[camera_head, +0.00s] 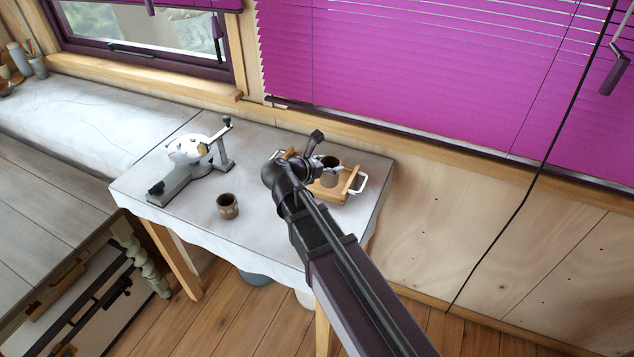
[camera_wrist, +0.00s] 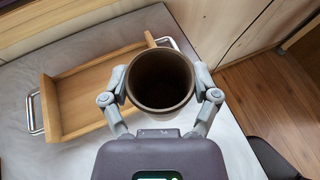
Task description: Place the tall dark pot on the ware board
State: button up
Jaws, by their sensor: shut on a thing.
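The pot (camera_wrist: 161,84) is between the two fingers of my gripper (camera_wrist: 161,96), which is shut on it. Its open mouth faces up, with a grey-brown rim and dark inside. In the head view the pot (camera_head: 331,178) looks upright, in front of part of the ware board. The ware board (camera_wrist: 82,92) is a shallow wooden tray with metal handles; it also shows in the head view (camera_head: 352,184). In the wrist view the pot overlaps the board's right edge. I cannot tell whether the pot touches the board. My gripper (camera_head: 329,168) partly hides both there.
A small brown cup (camera_head: 228,206) stands on the cloth-covered table (camera_head: 262,155), left of my arm. A white and grey device (camera_head: 190,155) stands farther left. The wooden wall and purple blinds (camera_head: 400,70) are close behind.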

jog(key=s+a+f+b, duration=0.3)
jog(key=a+f, duration=0.1)
jog(key=a, duration=0.1)
jog(key=shift+s+a+f, duration=0.15)
jog(key=shift+s+a, duration=0.2)
jog(key=w+f+b, duration=0.1)
jog(key=w, duration=1.3)
jog(key=shift+w+d+f+b, duration=0.2)
jog(key=shift+w+d+b, duration=0.15)
jog(key=shift+d, duration=0.1)
jog(key=shift+w, duration=0.1)
jog(key=shift+w+f+b, duration=0.55)
jog(key=shift+w+f, duration=0.05)
jog(key=shift+f+b, duration=1.25)
jog(key=shift+b, duration=0.05)
